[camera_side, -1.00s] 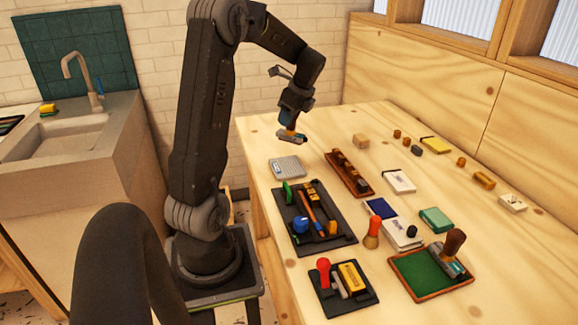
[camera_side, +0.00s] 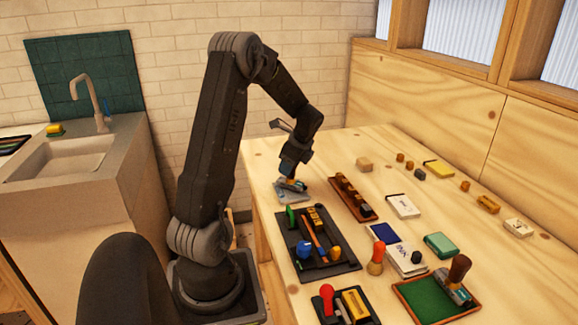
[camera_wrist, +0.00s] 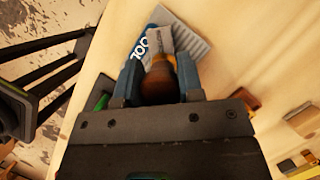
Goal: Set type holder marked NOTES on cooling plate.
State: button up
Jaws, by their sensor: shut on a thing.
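My gripper (camera_side: 292,180) is shut on the handle of a type holder, brown with an orange collar (camera_wrist: 172,61). The holder has a grey head (camera_wrist: 160,42) and points down over the cooling plate, a pale grey ribbed slab (camera_side: 279,194), in the side view. The plate's ribs (camera_wrist: 197,48) also show past the head in the wrist view. A blue patch with white characters (camera_wrist: 140,48) lies beside the head; the word NOTES cannot be read. Whether the head touches the plate or hangs just above it, I cannot tell.
A black tool tray (camera_side: 290,240) lies in front of the plate, and a brown rack (camera_side: 362,208) with several small pieces lies to its right. Another holder (camera_side: 458,285) stands on a green mat (camera_side: 425,300). The table behind the plate is clear.

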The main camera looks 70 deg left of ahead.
jog(key=shift+f, duration=0.1)
jog(key=o, duration=0.8)
jog(key=v, duration=1.2)
jog(key=d+r+n+t, duration=0.2)
jog(key=d, duration=0.7)
jog(key=d+r+n+t, duration=0.2)
jog(key=d+r, duration=0.1)
jog(key=d, duration=0.6)
jog(key=s+d+f+n+t+h, duration=0.1)
jog(key=s+d+n+t+h, duration=0.2)
jog(key=s+d, duration=0.5)
jog(key=d+n+t, duration=0.1)
jog(key=d+n, duration=0.1)
jog(key=d, duration=0.6)
jog(key=shift+f+t, duration=0.2)
jog(key=shift+t, duration=0.2)
jog(key=shift+s, duration=0.15)
